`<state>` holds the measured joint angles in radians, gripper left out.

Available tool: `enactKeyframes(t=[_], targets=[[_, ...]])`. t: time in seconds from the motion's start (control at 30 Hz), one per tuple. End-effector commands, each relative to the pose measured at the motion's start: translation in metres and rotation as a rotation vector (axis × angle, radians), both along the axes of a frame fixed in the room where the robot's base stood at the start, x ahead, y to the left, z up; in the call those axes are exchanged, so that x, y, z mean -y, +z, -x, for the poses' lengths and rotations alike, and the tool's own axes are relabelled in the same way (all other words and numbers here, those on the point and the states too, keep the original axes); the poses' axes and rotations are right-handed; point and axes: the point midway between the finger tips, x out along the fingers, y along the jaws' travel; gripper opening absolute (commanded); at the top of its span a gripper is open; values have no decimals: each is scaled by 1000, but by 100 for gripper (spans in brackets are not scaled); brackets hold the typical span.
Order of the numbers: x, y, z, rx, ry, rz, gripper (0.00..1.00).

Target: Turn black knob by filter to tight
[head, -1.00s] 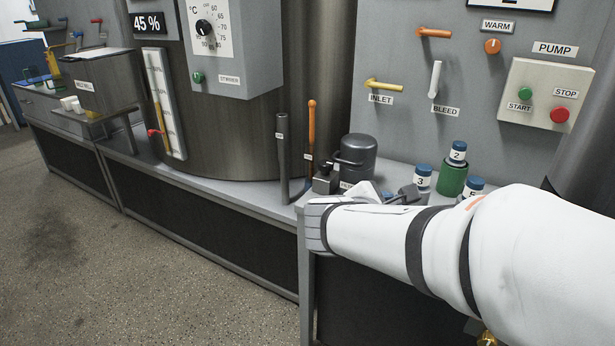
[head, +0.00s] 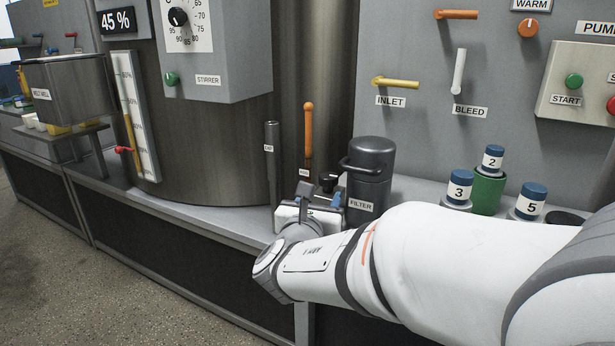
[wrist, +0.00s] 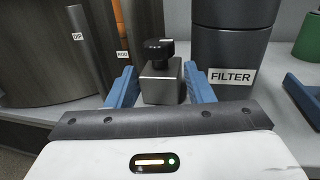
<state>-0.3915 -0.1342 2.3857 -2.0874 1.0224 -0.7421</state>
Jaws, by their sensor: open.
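The black knob (wrist: 159,48) sits on top of a small grey metal block (wrist: 162,82) on the bench, left of the filter. It also shows in the head view (head: 327,182), partly hidden by my gripper. The filter is a dark grey canister (wrist: 235,50) with a FILTER label; in the head view (head: 368,170) it has a handle on its side. My gripper (wrist: 155,88) is open. Its blue fingers stand either side of the block in the wrist view, below the knob's level in the picture. I cannot tell whether they touch the block.
A grey DIP rod (head: 272,165) and an orange-handled ROD (head: 309,135) stand behind and left. Numbered blue-capped bottles, such as bottle 3 (head: 459,188), stand right of the filter. The INLET (head: 397,82) and BLEED (head: 459,72) levers are on the panel above.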

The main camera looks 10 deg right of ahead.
Motion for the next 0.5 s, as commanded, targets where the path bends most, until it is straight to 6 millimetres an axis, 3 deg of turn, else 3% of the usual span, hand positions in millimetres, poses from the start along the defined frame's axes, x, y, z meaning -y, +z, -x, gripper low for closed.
enactKeyframes(t=[0.5], targets=[[28,-2,-61,1,2,0,48]])
